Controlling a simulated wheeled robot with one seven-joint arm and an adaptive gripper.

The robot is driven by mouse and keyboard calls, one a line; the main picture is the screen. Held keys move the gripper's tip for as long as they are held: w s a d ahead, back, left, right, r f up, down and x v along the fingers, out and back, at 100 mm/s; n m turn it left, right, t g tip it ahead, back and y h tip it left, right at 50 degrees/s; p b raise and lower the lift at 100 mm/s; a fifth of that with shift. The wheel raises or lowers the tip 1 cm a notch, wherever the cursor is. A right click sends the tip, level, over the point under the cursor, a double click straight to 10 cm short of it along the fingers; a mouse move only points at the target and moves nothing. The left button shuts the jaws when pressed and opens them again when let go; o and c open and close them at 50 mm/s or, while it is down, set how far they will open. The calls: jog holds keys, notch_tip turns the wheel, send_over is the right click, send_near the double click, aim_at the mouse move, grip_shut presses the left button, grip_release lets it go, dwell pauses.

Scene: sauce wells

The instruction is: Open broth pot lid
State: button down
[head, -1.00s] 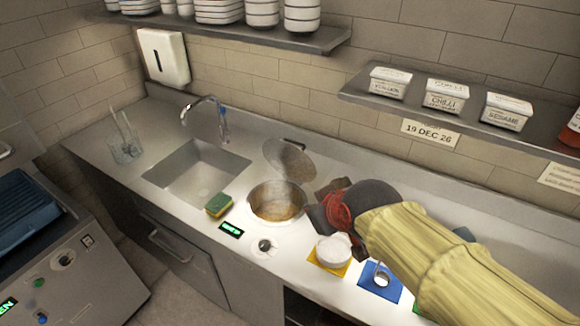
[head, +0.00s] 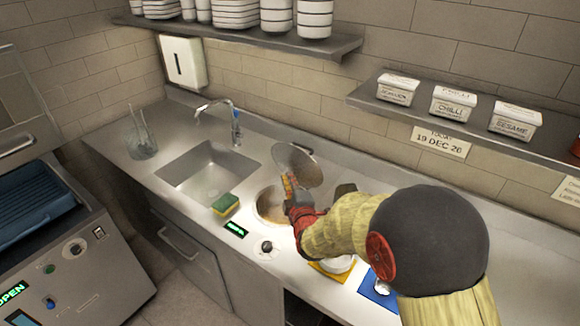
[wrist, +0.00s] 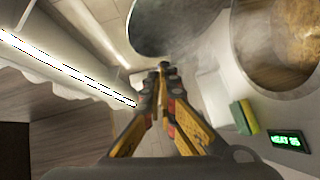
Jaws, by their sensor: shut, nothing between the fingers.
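The broth pot (head: 268,206) is a round well set in the counter, with brown broth inside; in the wrist view the broth (wrist: 292,45) shows at the upper right through steam. Its round metal lid (head: 318,168) stands raised and tilted at the back of the well. The lid also shows in the wrist view (wrist: 175,22) at the top. My gripper (head: 287,184) is in front of the lid and over the pot. In the wrist view my gripper's fingertips (wrist: 162,68) meet with nothing between them, just below the lid's edge. My arm hides the pot's right side.
A yellow-green sponge (head: 225,204) and a green display (head: 236,229) sit left of the pot, with a knob (head: 266,248) in front. The sink (head: 207,172) is further left. A white bowl on a yellow mat is partly hidden by my arm. A shelf with labelled tubs (head: 453,103) overhangs at right.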

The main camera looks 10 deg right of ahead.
notch_tip(320, 180, down, 5)
jog(key=n+t, duration=0.2)
jog(key=n, duration=0.1)
jog(key=n+t+b, duration=0.1)
jog(key=b, duration=0.1)
send_near(286, 153)
jog(key=w+a, duration=0.1)
jog(key=a, duration=0.2)
jog(key=shift+w+d+r, duration=0.1)
jog(key=shift+w+d, duration=0.65)
jog(key=shift+w, duration=0.05)
jog(key=shift+w+d+r, duration=0.15)
jog(key=shift+w+d, duration=0.55)
jog(key=shift+w, duration=0.15)
